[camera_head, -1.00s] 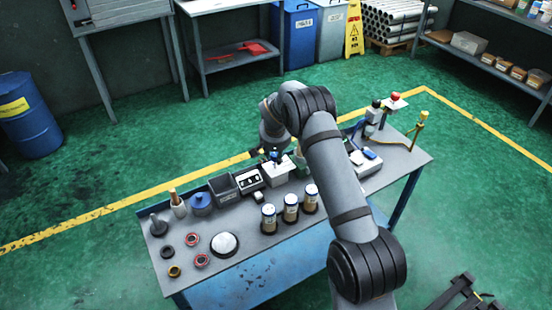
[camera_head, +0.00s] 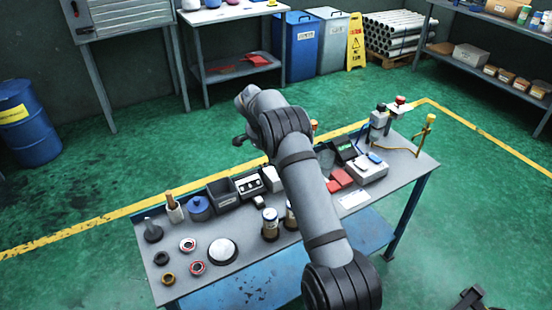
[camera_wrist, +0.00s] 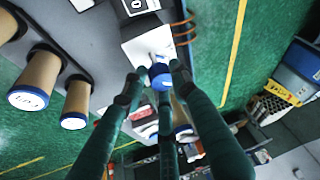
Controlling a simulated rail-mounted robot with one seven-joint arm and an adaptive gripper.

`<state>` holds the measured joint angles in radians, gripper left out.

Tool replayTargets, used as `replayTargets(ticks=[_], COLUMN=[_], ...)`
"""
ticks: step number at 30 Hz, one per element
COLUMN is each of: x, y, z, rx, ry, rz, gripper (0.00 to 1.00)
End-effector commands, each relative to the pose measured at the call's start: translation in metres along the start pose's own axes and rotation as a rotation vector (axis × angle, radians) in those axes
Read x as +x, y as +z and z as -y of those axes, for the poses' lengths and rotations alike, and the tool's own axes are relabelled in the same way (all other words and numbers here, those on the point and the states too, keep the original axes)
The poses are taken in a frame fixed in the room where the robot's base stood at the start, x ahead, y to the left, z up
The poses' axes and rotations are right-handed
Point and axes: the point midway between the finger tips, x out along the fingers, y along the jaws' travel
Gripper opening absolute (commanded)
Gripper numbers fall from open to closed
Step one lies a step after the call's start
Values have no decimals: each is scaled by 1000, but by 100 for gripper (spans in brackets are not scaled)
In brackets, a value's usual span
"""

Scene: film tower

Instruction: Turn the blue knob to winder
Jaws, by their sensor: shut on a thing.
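The blue knob (camera_wrist: 160,75) shows in the wrist view, beside a white box (camera_wrist: 148,46). My gripper (camera_wrist: 157,84) has its dark fingers closed around the knob from both sides, with another finger below it. Which way the knob points cannot be read, and no "winder" marking is legible. In the head view the white box (camera_head: 271,179) stands on the workbench, partly behind my arm. The knob and my fingertips are hidden there.
A red pad (camera_head: 337,181) and white device (camera_head: 367,170) lie to the right.

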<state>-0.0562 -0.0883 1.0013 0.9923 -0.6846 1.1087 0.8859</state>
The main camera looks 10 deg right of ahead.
Motion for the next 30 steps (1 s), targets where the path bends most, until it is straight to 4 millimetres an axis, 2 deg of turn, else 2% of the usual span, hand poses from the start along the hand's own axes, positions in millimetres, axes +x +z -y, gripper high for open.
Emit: replayTargets(ticks=[1,12,13,21,30], x=[-4,-5,-5,-4,-3], y=[-8,-9,-9,-7,-4], z=[4,4,4,3,2], rx=[1,5,5,6,6], ry=[-14,-12,-12,-9,-4], rz=[-18,-20,-20,-15,-9], gripper=[2,2,28,44,45])
